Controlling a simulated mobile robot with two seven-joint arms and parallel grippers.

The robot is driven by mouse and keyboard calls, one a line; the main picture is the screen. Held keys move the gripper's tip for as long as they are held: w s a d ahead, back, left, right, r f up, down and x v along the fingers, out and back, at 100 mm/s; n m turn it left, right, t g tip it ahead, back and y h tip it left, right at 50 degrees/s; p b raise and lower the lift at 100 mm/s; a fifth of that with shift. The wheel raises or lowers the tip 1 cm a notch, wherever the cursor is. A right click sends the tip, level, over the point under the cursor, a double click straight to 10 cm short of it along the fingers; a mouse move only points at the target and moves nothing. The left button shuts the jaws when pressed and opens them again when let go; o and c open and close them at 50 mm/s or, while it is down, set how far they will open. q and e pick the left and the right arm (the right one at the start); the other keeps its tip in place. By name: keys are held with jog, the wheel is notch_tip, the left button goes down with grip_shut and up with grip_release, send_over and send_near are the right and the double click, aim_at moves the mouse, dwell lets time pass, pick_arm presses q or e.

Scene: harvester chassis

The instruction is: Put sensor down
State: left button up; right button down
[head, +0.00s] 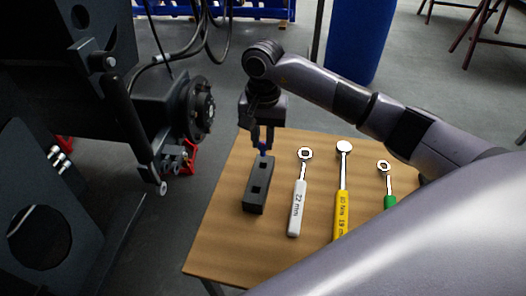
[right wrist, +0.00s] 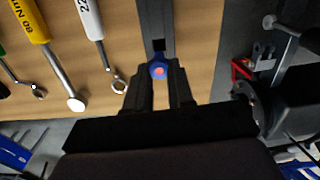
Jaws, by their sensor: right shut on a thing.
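The sensor (head: 263,149) is a small blue piece. In the right wrist view the sensor (right wrist: 158,70) shows a blue body with a pinkish-red centre. My right gripper (head: 262,146) points down and is shut on it, at the far end of a dark block (head: 255,197) with square holes on the wooden table. The block (right wrist: 156,22) also shows in the wrist view, right by the sensor. I cannot tell whether the sensor's lower end is above the block or in a hole, as the fingers hide it. My left gripper is not in view.
A white-handled wrench (head: 297,212), a yellow-handled wrench (head: 341,205) and a green-handled wrench (head: 387,182) lie right of the block on the table (head: 225,230). The dark harvester chassis (head: 150,100) stands at the left. A blue barrel (head: 360,40) stands behind.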

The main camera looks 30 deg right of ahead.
aim_at(263, 154)
notch_tip(263, 154, down, 5)
jog(key=shift+f, duration=0.2)
dwell(0.3)
jog(key=shift+f+b, duration=0.3)
jog(key=shift+f, duration=0.1)
jog(key=c, duration=1)
grip_release()
jog(key=shift+r+p, duration=0.4)
jog(key=shift+p, duration=0.1)
notch_tip(263, 154, up, 12)
jog(key=shift+r+b, duration=0.1)
jog(key=shift+b, duration=0.7)
